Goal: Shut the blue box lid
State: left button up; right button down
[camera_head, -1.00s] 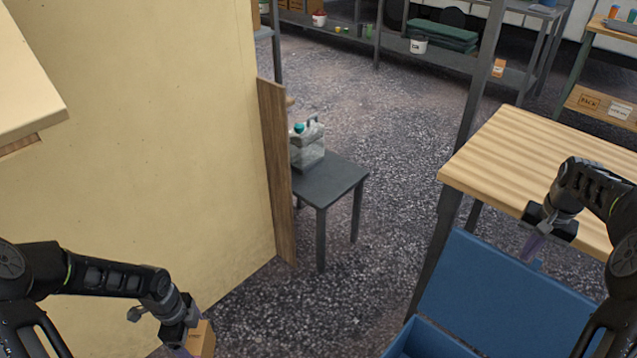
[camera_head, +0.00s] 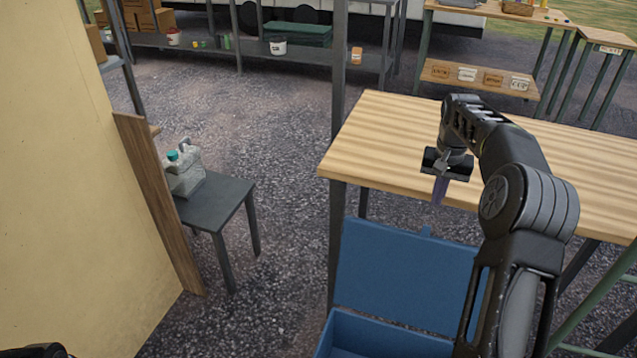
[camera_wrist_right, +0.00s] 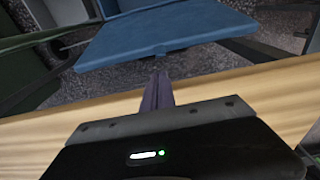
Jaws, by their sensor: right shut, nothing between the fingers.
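The blue box (camera_head: 350,338) stands at the bottom of the head view, in front of the wooden table. Its blue lid (camera_head: 395,275) is open and raised, leaning up at the back. In the right wrist view the lid (camera_wrist_right: 165,32) fills the upper middle, with a small tab on its edge. My right gripper (camera_head: 440,190) points down over the table's front edge, above and behind the lid, apart from it. Its purple fingers (camera_wrist_right: 158,92) are shut and empty. My forearm hides the right part of the box and lid. My left gripper is out of view; only a bit of my left arm shows.
The wooden table (camera_head: 400,130) lies behind the box, under my right gripper. A dark small table (camera_head: 225,200) with a jug (camera_head: 183,172) stands left, beside a yellow wall (camera_head: 60,200). Open floor (camera_head: 285,180) lies between. Shelves stand at the back.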

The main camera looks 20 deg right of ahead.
notch_tip(320, 180, down, 8)
jog(key=shift+w+d, duration=0.25)
jog(key=shift+w, duration=0.05)
dwell(0.3)
